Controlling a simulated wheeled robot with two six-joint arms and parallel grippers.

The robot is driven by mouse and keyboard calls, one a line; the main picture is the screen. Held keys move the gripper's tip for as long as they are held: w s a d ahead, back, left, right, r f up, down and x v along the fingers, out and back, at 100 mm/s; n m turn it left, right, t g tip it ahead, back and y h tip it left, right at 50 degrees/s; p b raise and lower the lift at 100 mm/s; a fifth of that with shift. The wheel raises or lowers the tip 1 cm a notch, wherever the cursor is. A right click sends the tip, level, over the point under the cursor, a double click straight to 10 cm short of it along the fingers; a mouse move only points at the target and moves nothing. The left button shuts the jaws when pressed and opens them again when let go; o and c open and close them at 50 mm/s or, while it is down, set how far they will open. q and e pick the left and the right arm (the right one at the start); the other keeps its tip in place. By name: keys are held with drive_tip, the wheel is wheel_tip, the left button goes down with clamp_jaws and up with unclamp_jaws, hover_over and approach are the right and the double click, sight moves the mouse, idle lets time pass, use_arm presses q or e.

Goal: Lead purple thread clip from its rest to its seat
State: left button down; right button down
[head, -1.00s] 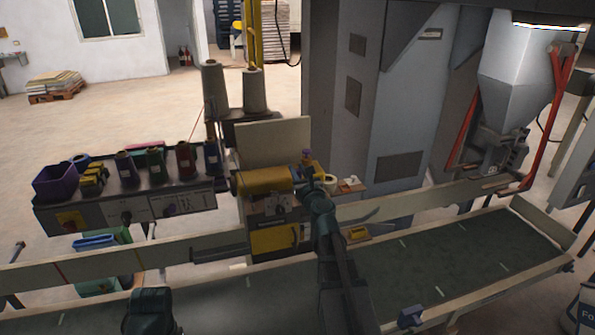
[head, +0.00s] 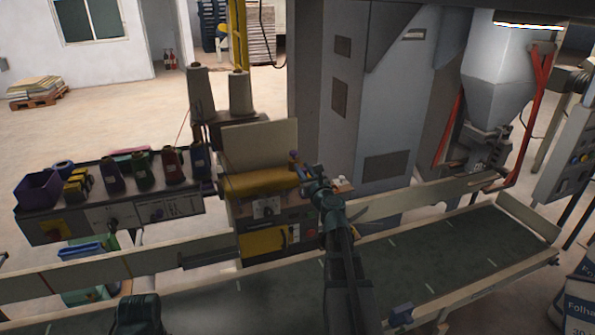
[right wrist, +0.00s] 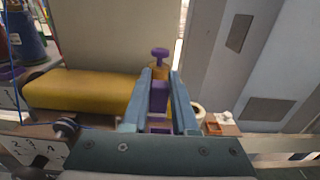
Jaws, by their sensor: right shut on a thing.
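The purple thread clip (right wrist: 157,95) is upright between the two blue fingers of my right gripper (right wrist: 159,100) in the right wrist view. Its stem and round purple knob rise above the fingertips. My right gripper is shut on it. In the head view the clip (head: 294,157) is a small purple spot at the tip of my right gripper (head: 299,168), by the right end of the yellow-covered machine (head: 262,186). Purple also shows low between the fingers; I cannot tell whether it belongs to the clip. I cannot make out the seat.
A control bench (head: 150,211) with thread spools and a purple bin (head: 39,188) stands at left. Two tall grey cones (head: 240,93) stand behind the machine. A conveyor belt (head: 455,250) runs in front. A tall grey cabinet (head: 385,120) is at right.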

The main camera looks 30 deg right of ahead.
drive_tip(key=shift+s+d, duration=0.1)
drive_tip(key=shift+d, duration=0.3)
drive_tip(key=shift+d+f+b, duration=0.1)
drive_tip(key=shift+f+b, duration=2.45)
drive_tip(key=c, duration=0.6)
unclamp_jaws()
drive_tip(key=shift+s, duration=0.15)
